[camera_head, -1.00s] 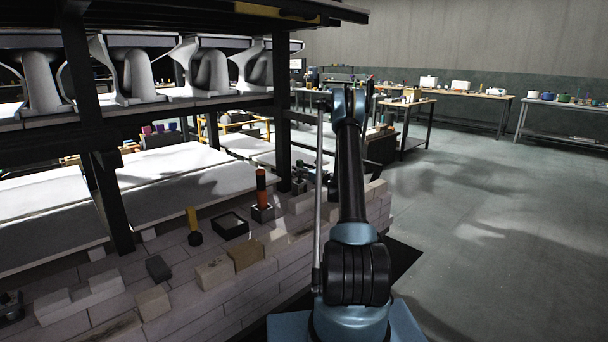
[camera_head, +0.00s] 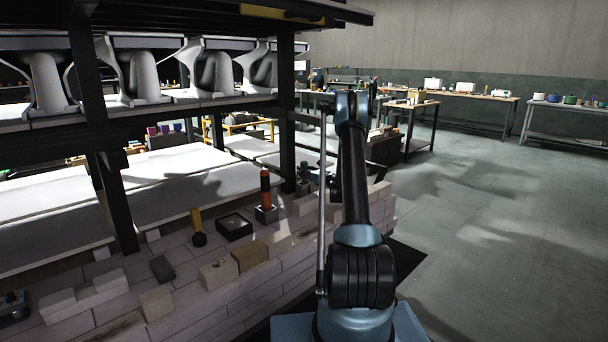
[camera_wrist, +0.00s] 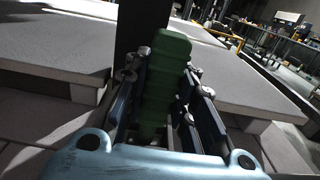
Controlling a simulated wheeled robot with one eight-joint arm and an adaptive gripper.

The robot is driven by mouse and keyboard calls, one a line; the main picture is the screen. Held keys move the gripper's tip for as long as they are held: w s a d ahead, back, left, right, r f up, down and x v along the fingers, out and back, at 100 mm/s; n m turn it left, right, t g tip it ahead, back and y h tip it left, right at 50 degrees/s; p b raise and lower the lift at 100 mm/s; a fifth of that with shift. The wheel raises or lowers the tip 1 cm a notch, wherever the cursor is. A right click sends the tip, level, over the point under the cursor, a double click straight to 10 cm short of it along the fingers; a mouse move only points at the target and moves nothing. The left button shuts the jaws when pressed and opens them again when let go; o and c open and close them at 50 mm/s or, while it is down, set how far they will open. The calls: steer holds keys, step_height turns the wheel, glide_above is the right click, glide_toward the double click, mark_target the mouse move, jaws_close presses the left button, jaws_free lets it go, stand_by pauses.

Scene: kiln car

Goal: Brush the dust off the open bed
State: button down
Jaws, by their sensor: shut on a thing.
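In the wrist view my gripper (camera_wrist: 165,72) is shut on a green ribbed block-like thing (camera_wrist: 163,95), perhaps a brush handle. Its lower end is hidden, so I see no bristles. Pale flat bed slabs lie on both sides of it, one at left (camera_wrist: 50,58) and one at right (camera_wrist: 245,85). In the head view the pale open bed (camera_head: 185,187) spreads behind the dark posts, with grey shading on it. I cannot make out separate dust.
A dark post (camera_head: 115,200) and a shelf with white ceramic pieces (camera_head: 215,70) stand over the bed. The brick ledge (camera_head: 210,300) holds an orange-and-black cylinder (camera_head: 265,190), a black tray (camera_head: 234,228) and loose blocks (camera_head: 217,273). Open floor (camera_head: 480,230) lies at right.

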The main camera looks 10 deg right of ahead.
steer(key=shift+r, duration=0.1)
steer(key=shift+r, duration=1)
